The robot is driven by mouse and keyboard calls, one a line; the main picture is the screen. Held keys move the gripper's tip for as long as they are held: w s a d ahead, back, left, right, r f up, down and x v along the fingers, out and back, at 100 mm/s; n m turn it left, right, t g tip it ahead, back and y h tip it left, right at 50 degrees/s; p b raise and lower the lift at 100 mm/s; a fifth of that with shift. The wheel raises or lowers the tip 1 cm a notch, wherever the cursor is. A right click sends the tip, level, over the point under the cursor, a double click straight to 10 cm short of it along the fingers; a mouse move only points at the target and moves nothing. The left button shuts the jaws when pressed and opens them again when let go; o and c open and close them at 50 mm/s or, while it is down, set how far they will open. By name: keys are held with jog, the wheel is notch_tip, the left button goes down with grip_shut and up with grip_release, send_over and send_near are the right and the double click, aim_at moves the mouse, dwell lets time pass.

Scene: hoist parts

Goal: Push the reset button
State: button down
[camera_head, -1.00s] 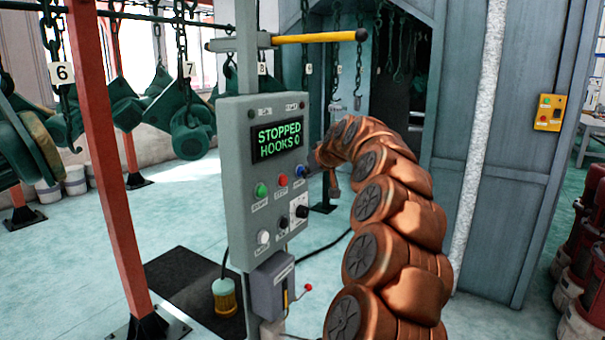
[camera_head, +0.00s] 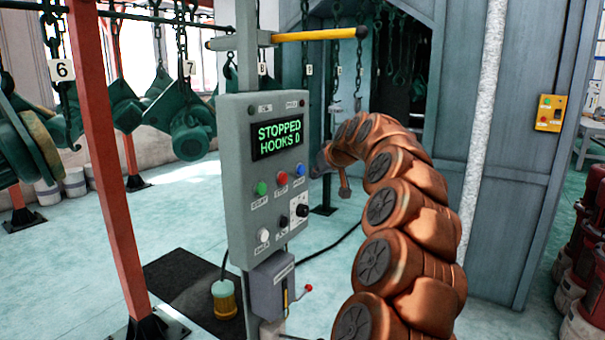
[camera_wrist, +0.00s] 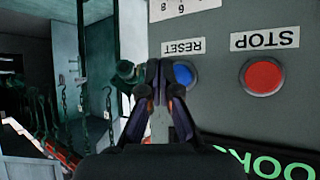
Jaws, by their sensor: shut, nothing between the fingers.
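The reset button is a blue round button (camera_head: 300,169) on the right of the row on the grey control panel (camera_head: 240,200). In the wrist view, which shows the panel upside down, the blue button (camera_wrist: 185,75) sits by the RESET label. My gripper (camera_wrist: 158,70) is shut and empty. Its fingertips appear just left of the blue button there and cover part of its edge. In the head view my gripper (camera_head: 318,168) is just right of the blue button, partly hidden by my arm. I cannot tell whether the fingertips touch the button.
A red STOP button (camera_wrist: 263,76) is beside the blue one, and a green button (camera_head: 261,188) is further left. The lit display (camera_head: 277,137) reads STOPPED. Knobs (camera_head: 301,210) sit below. A yellow-ended bar (camera_head: 320,34) crosses above the panel.

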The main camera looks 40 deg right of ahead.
jog(key=s+b, duration=0.1)
jog(key=s, duration=0.1)
jog(key=s+d, duration=0.1)
jog(key=s, duration=0.1)
jog(key=shift+d+b, duration=0.1)
jog(key=shift+b, duration=0.25)
jog(key=shift+w, duration=0.1)
dwell(0.4)
